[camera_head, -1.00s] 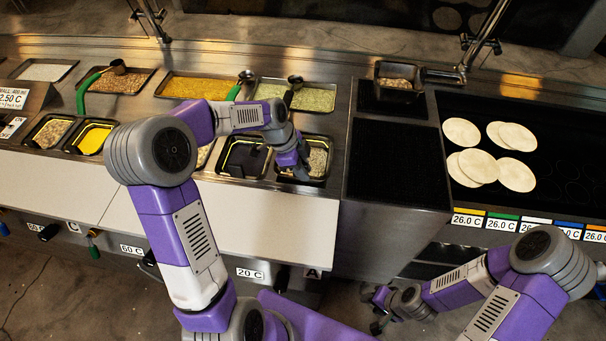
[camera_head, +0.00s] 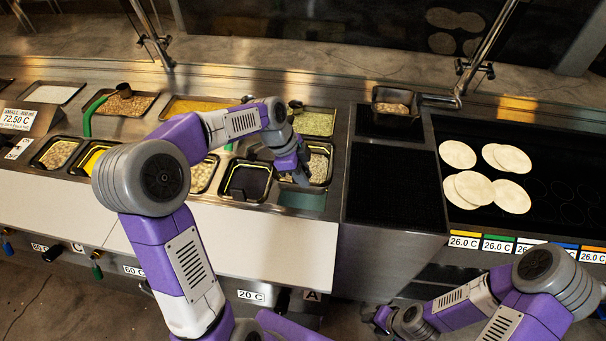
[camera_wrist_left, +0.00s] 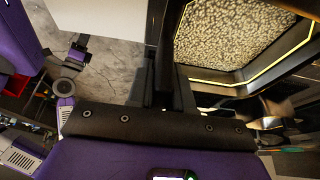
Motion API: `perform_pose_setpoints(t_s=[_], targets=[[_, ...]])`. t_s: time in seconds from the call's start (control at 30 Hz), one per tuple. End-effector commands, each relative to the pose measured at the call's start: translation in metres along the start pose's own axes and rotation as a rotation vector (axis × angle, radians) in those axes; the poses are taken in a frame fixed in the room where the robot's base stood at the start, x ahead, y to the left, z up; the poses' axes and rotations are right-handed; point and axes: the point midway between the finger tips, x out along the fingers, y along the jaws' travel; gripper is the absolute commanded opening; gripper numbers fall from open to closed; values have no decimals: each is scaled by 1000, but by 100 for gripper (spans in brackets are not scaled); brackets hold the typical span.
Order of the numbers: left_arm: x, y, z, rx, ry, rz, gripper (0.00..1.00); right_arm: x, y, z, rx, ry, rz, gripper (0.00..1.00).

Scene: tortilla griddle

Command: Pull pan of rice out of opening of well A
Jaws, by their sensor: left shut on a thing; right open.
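The pan of rice (camera_head: 319,168), a dark pan with a pale grainy filling, is at the right end of the counter's front row. In the left wrist view the pan (camera_wrist_left: 245,42) is large and close, with a yellowish line around its filling. My left gripper (camera_head: 303,181) is shut on its near rim; the gripped spot is partly hidden by the fingers. A greenish strip of the opening of well A (camera_head: 303,200) shows in front of the pan, which appears raised. My right gripper (camera_head: 378,320) is open and empty, low in front of the counter.
A dark, seemingly empty pan (camera_head: 246,181) sits directly left of the rice pan. Filled pans with ladles stand behind. A black griddle (camera_head: 398,185) is to the right, with tortillas (camera_head: 474,188) farther right. The white counter front (camera_head: 260,240) is clear.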

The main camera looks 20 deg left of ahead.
Motion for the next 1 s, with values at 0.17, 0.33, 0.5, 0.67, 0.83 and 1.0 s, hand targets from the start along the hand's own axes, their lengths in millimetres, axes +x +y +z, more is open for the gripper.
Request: perform_pose_setpoints(t_s=[0.17,0.33,0.5,0.67,0.83,1.0], targets=[[-5,0,-2,1,1,-3,0,-4,-1,0,0,0,0,43],[-17,-1,-8,1,1,-4,0,-13,-5,1,0,0,0,43],[-28,0,-12,1,1,-3,0,-21,-8,1,0,0,0,43],[-29,0,-12,1,1,-2,0,-21,-8,1,0,0,0,43],[-28,0,-12,1,1,-2,0,-21,-8,1,0,0,0,43],[-34,0,-15,1,1,-3,0,-25,-10,1,0,0,0,43]])
